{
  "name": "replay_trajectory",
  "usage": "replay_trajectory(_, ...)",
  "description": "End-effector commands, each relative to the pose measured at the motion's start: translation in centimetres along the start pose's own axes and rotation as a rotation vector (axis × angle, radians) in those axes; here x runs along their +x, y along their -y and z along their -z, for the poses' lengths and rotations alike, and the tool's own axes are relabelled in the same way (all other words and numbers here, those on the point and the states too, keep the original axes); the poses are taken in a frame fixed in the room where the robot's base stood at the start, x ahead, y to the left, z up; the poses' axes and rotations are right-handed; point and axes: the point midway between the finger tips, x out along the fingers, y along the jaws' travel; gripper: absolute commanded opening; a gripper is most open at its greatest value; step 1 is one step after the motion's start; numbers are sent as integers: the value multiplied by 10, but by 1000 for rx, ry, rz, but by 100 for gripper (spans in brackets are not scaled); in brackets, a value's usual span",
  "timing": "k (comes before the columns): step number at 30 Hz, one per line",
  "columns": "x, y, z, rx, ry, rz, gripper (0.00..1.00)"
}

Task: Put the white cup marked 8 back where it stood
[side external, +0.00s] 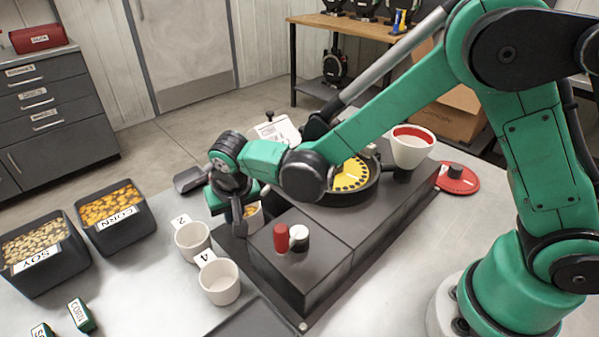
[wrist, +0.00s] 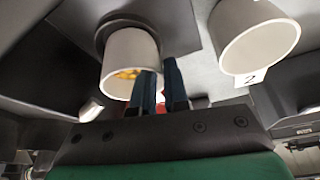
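A white cup holding yellow corn kernels (wrist: 118,47) shows in the wrist view over a round spot on a dark plate. No number shows on it, so I cannot read whether it is the one marked 8. In the side view the same cup (side external: 254,219) is partly hidden by my gripper (side external: 240,226). In the wrist view my gripper's dark blue fingers (wrist: 162,75) are close together, one on each side of the cup's right wall, and look shut on it. Whether the cup is lifted or resting cannot be told.
White cups tagged 2 (side external: 192,242) and 4 (side external: 219,283) stand left of the dark machine base (side external: 300,262). The cup tagged 2 also shows in the wrist view (wrist: 252,32). Corn (side external: 118,228) and soy (side external: 45,270) bins stand farther left. A red-rimmed hopper (side external: 411,150) rises behind.

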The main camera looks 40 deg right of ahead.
Motion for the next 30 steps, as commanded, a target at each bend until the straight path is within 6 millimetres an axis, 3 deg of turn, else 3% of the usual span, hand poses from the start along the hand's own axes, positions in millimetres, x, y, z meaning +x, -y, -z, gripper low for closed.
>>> replay_trajectory(30,-14,6,3,0,0,0,0)
